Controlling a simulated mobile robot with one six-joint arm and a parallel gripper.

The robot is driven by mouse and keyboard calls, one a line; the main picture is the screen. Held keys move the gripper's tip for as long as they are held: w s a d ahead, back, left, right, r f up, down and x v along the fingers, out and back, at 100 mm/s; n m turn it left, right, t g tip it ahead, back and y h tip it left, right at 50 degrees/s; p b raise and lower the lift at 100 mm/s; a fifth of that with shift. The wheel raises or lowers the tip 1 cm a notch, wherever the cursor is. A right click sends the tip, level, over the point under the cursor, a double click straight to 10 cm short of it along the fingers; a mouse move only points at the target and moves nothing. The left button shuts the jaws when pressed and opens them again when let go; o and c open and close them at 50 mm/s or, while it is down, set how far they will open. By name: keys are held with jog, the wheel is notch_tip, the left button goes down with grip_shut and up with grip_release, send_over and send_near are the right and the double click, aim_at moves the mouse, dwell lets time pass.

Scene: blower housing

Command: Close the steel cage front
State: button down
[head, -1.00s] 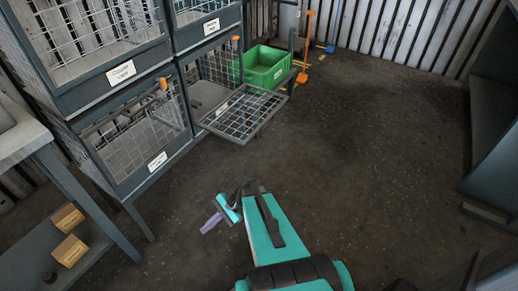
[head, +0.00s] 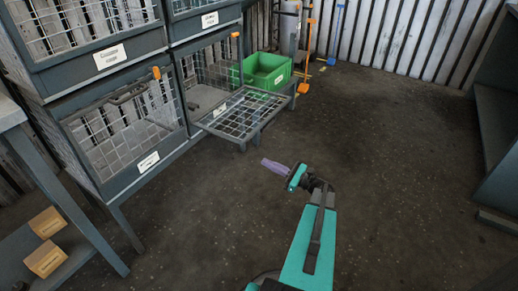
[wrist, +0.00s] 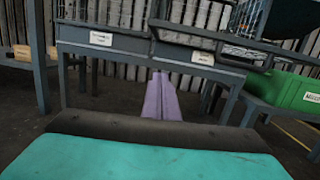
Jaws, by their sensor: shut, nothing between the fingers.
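The steel cage front (head: 242,114) is a grey wire-mesh panel with a dark frame. In the head view it hangs open, folded down and out from the lower right cage (head: 205,77), roughly level. My gripper (head: 266,163), with purple fingers, is shut and empty. It is over the floor in front of the panel, to its lower right in the picture, and apart from it. In the wrist view the purple fingers (wrist: 161,98) point toward the cage rack, and the panel's edge shows above them.
A green crate (head: 267,71) stands right behind the open panel. Closed mesh cages (head: 125,125) are at left and above. A bench with wooden blocks (head: 45,257) is at lower left. Orange and blue tools lean at the back wall. The middle floor is clear.

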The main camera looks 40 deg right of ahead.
jog(key=shift+m+t+h, duration=0.5)
jog(key=shift+m+t, duration=0.1)
jog(key=d, duration=0.1)
jog(key=s+d, duration=0.1)
jog(key=s+d+r, duration=0.1)
jog(key=shift+d, duration=0.35)
jog(key=shift+w, duration=0.1)
jog(key=w+a+r+b, duration=0.2)
jog(key=w+r+b, duration=0.3)
jog(key=w, duration=0.4)
jog(key=shift+w+a+r, duration=0.2)
jog(key=shift+w+r, duration=0.05)
jog(key=shift+r, duration=0.3)
jog(key=shift+r, duration=0.1)
